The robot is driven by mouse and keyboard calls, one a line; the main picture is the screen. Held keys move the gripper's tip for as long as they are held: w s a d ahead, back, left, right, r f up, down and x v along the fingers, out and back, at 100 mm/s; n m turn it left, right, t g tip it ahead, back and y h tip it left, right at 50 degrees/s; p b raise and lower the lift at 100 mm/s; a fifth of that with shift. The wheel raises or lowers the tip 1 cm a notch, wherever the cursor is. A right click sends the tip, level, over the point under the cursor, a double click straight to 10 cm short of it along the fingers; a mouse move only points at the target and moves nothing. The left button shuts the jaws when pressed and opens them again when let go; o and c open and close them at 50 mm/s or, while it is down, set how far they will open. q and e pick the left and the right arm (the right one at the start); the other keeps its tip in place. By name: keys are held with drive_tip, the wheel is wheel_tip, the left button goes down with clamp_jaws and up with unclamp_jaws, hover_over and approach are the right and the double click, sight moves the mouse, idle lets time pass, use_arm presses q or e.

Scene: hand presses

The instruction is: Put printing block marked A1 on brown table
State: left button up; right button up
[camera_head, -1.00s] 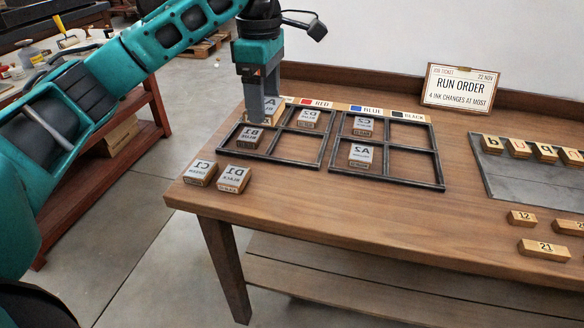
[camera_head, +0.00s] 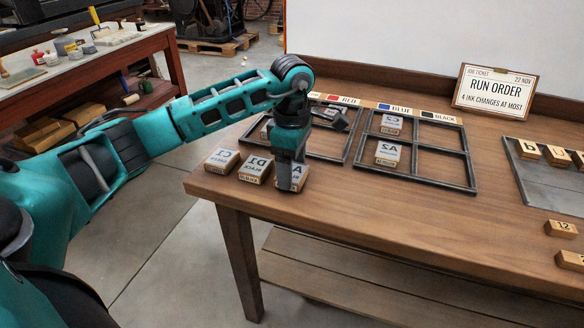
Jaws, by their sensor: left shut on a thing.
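My left gripper (camera_head: 289,165) points down and is shut on a printing block (camera_head: 298,180) at the front left of the brown table (camera_head: 390,215). The gripper fingers cover part of the block's face; a letter A shows, and I cannot read its number. The block is low, at or just above the tabletop; I cannot tell if it touches. It is just right of the block marked D1 (camera_head: 255,168), with block C1 (camera_head: 222,160) further left. My right gripper is not in view.
Two dark metal frames stand behind; the right frame (camera_head: 440,185) holds blocks C2 (camera_head: 391,125) and A2 (camera_head: 388,153). My arm hides much of the left frame. A run order card (camera_head: 492,92) stands at the back. The table front right of the gripper is clear.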

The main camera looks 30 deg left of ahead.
use_arm(q)
drive_tip(key=shift+f, duration=0.3)
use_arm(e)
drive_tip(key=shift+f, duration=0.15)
use_arm(q)
drive_tip(key=o, duration=1.1)
drive_tip(key=shift+r, duration=0.35)
wheel_tip(320, 180, up, 12)
drive_tip(key=shift+f+p, duration=0.2)
drive_tip(key=shift+p, duration=0.65)
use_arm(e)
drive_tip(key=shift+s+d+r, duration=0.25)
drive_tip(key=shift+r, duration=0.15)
